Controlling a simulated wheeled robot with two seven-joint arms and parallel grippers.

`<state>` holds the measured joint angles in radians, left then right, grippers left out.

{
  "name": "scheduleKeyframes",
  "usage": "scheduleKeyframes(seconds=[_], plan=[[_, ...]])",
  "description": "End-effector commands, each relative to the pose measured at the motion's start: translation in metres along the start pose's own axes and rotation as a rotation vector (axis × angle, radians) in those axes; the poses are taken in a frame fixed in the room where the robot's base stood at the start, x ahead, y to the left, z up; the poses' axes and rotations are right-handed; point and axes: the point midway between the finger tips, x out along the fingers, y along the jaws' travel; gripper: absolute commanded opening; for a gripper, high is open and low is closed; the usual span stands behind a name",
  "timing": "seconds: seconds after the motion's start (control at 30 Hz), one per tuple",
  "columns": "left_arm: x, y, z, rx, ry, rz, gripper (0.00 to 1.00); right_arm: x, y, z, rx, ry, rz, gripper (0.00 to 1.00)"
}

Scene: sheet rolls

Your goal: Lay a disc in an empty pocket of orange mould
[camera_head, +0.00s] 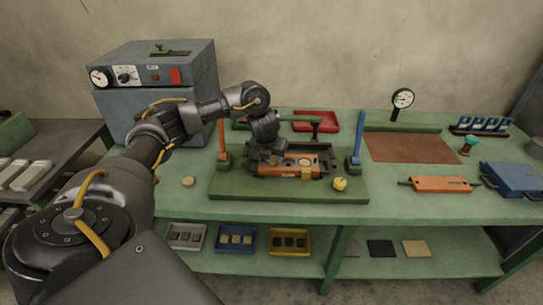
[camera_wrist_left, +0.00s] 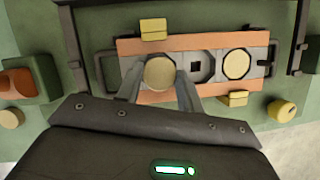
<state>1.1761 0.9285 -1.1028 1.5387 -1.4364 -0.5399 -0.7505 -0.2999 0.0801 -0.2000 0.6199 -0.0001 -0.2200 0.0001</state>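The orange mould (camera_head: 290,171) lies on a dark fixture in the green tray on the bench. In the left wrist view the mould (camera_wrist_left: 190,42) has a row of pockets. The right pocket holds a pale disc (camera_wrist_left: 236,64); the middle pocket (camera_wrist_left: 201,67) shows a dark square and no disc. My left gripper (camera_wrist_left: 160,76) points down over the mould's left part, its fingers closed against the sides of another pale disc (camera_wrist_left: 159,72). That disc covers the left pocket; I cannot tell whether it touches the bottom. My right gripper is not in view.
A loose pale disc (camera_head: 188,181) lies on the bench left of the green tray (camera_head: 225,188). An orange post (camera_head: 221,137) and a blue post (camera_head: 357,137) flank the fixture. A yellow knob (camera_head: 340,184) sits at the tray's front right. Yellow blocks (camera_wrist_left: 153,29) sit at the mould's edges.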

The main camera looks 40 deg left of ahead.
Motion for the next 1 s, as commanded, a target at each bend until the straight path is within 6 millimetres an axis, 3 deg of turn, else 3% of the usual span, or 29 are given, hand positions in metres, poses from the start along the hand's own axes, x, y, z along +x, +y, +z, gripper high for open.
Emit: scheduleKeyframes(seconds=[0.03,0.2,0.77,0.87,1.0], plan=[[0.005,0.002,-0.006,0.005,0.014,0.007,0.4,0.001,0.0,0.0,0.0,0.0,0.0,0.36],[0.005,0.004,-0.006,0.003,0.013,0.009,0.62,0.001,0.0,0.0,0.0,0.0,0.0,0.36],[0.0,0.01,-0.004,-0.004,0.008,0.02,0.63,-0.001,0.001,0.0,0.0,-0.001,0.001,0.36],[-0.013,0.009,-0.002,-0.002,0.005,0.018,0.63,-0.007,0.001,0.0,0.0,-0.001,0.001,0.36],[-0.044,0.006,0.002,-0.001,-0.003,0.014,0.63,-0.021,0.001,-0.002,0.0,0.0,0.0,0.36]])
